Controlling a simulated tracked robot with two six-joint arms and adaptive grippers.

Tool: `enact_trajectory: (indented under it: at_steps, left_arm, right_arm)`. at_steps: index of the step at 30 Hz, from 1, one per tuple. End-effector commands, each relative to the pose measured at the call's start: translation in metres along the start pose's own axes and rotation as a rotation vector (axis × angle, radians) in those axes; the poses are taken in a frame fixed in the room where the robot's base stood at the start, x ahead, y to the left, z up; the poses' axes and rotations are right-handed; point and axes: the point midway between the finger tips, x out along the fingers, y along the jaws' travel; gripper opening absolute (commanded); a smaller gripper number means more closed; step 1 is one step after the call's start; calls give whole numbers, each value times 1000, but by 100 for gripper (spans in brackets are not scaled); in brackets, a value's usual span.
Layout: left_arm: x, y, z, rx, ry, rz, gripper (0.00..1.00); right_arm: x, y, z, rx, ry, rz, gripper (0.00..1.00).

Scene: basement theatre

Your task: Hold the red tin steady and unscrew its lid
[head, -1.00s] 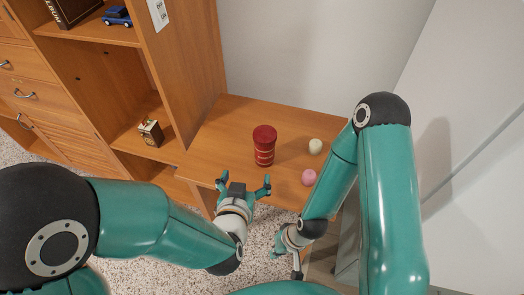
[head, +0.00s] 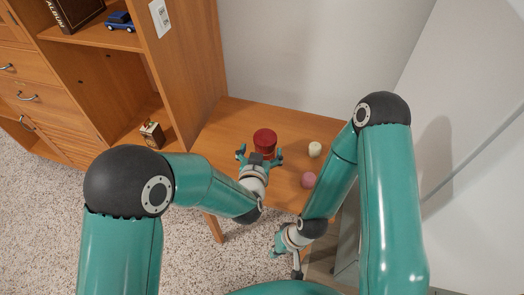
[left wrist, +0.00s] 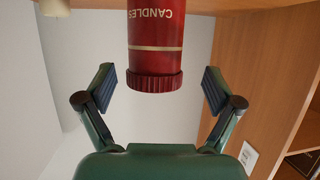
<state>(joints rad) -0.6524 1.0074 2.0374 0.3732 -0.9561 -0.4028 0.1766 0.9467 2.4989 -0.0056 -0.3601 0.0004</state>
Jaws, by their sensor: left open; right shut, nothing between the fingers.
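The red tin (head: 264,138) stands upright on the wooden table top. In the left wrist view the tin (left wrist: 156,30) appears upside down, with the word CANDLES on its side and a ridged dark red lid (left wrist: 155,82). My left gripper (head: 260,155) is open just in front of the tin. In the left wrist view its fingers (left wrist: 158,88) lie on either side of the lid, with gaps on both sides. My right gripper (head: 285,250) is shut and empty, low beside the table's front edge, away from the tin.
A wooden shelf unit (head: 190,60) rises at the left, holding a blue toy car (head: 120,20) and a small box (head: 152,133). A wall stands behind.

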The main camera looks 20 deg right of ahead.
Motion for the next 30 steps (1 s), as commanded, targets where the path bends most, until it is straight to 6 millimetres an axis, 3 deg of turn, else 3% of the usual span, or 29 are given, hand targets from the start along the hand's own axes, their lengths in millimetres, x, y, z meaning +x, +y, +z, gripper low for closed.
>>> enact_trajectory:
  at_steps: [9, 18, 30]
  left_arm:
    - [39, 7, 3, 3, -3, 3, 91]
    - [42, 9, 5, 5, -4, 6, 90]
    - [42, 8, 6, 4, -4, 5, 23]
  right_arm:
    - [-12, -4, 0, 0, 0, 0, 0]
    - [-11, -4, 0, 0, 0, 0, 0]
    - [-11, -4, 0, 0, 0, 0, 0]
